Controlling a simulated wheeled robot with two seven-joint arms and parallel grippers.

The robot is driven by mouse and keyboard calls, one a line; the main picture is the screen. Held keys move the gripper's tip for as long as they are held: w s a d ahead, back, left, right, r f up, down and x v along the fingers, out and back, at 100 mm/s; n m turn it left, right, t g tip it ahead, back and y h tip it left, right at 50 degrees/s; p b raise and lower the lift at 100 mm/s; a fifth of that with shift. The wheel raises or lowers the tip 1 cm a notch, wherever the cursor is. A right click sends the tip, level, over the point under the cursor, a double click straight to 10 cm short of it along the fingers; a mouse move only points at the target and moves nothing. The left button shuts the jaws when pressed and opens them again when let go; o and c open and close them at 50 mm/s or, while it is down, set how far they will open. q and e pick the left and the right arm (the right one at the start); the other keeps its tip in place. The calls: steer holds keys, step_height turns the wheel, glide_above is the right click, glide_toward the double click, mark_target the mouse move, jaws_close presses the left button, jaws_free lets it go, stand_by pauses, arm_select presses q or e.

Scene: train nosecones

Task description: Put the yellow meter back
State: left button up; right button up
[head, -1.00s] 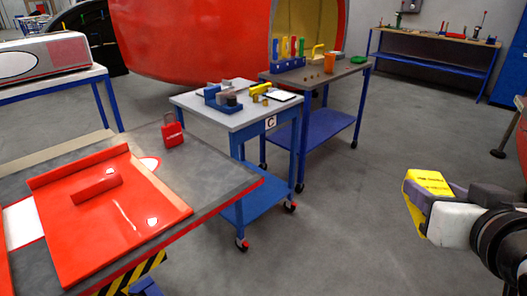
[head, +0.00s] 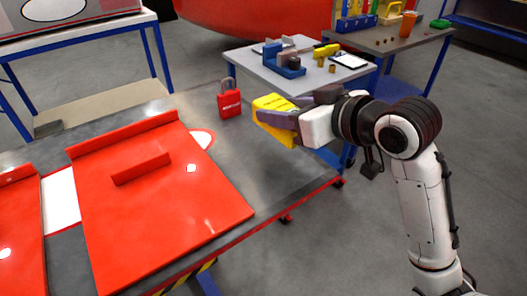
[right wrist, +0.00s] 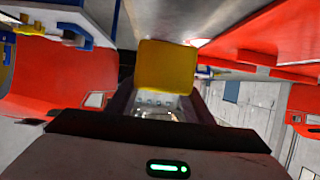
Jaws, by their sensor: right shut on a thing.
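The yellow meter (head: 270,107) is in my right gripper (head: 291,110). The gripper is shut on it and holds it above the right part of the grey worktop (head: 262,152), near the red padlock (head: 229,100). In the right wrist view the meter (right wrist: 165,66) sticks out past the fingers as a plain yellow block. The held end is hidden between the jaws. I cannot tell the exact height of the meter over the worktop. My left gripper is not in view.
A red panel (head: 190,215) with a raised red bar (head: 141,168) covers much of the worktop. A white-topped patch (head: 202,137) lies beside it. Behind stands a grey cart (head: 262,68) with blue blocks and a yellow tool; another bench (head: 395,47) holds bins.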

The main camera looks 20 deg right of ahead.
steer(key=w+n+y, duration=0.1)
steer(key=n+g+y, duration=0.1)
steer(key=shift+w+a+r+n+y, duration=0.2)
steer(key=shift+w+a+n+y, duration=0.1)
steer(key=shift+w+a, duration=0.1)
steer(key=shift+w+r+n+g+y, duration=0.25)
steer(key=shift+r+n+g+y, duration=0.25)
steer(key=shift+r+n+y, duration=0.15)
step_height(320, 180, down, 10)
steer(key=shift+r+b, duration=0.15)
steer(key=shift+b, duration=0.4)
steer(key=o, duration=1.5)
steer(key=shift+c, duration=0.2)
